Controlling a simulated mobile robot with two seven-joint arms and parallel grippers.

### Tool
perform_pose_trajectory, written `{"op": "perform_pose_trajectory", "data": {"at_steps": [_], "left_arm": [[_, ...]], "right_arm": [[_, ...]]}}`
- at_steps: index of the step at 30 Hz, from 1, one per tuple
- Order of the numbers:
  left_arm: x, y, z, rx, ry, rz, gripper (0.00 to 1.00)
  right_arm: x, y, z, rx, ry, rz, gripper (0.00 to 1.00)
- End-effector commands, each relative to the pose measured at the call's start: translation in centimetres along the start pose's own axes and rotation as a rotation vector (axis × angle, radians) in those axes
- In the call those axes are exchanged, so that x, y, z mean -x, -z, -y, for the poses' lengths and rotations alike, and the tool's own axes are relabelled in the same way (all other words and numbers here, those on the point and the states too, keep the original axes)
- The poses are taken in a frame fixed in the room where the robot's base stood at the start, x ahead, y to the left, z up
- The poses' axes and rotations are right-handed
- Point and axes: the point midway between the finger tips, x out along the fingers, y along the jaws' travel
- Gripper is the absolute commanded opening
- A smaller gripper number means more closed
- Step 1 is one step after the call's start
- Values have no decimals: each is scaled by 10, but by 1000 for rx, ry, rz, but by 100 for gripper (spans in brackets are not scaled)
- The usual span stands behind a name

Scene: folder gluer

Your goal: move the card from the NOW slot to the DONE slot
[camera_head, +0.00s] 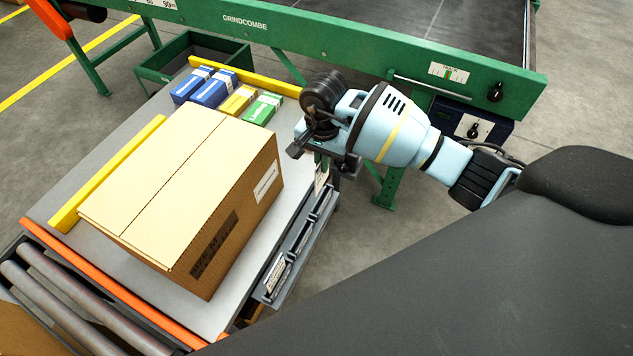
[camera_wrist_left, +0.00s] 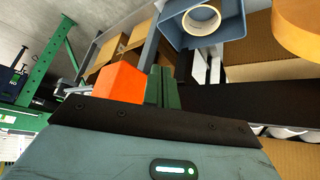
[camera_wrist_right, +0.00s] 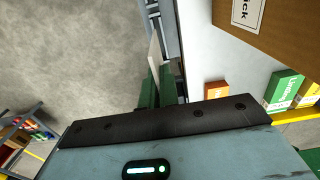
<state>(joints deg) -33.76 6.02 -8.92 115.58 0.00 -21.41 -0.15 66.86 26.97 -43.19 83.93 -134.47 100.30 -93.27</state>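The white card (camera_head: 321,174) is upright at the far end of a grey slot rack (camera_head: 300,246) on the right side of the table. My right gripper (camera_head: 312,150) is above that end of the rack. In the right wrist view its green fingers (camera_wrist_right: 158,88) are close together with the card (camera_wrist_right: 155,56) between them. Whether the card's lower edge is in a slot is hidden. Another printed card (camera_head: 275,276) sits at the rack's near end. Slot labels cannot be read. My left gripper (camera_wrist_left: 161,88) shows only in its wrist view, fingers together and empty.
A large carton (camera_head: 190,190) fills most of the table, with several small boxes (camera_head: 225,90) behind it. Yellow rails (camera_head: 108,172) edge the table. A green machine (camera_head: 330,45) stands behind. An orange block (camera_wrist_left: 122,82) is close to my left fingers.

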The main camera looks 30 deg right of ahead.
Motion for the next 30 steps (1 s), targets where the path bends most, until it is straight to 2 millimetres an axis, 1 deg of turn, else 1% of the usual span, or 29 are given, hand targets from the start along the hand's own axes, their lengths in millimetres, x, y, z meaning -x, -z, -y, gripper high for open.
{"op": "perform_pose_trajectory", "data": {"at_steps": [7, 13, 30], "left_arm": [[0, 0, 0, 0, 0, 0, 0], [-2, -2, 0, 1, 0, 3, 0], [-13, -14, 0, 4, -3, 14, 0]], "right_arm": [[0, 2, 0, 2, 0, -1, 0], [-5, 2, 0, 2, -1, 0, 0], [-38, 1, 0, 1, -2, 2, 0]]}}
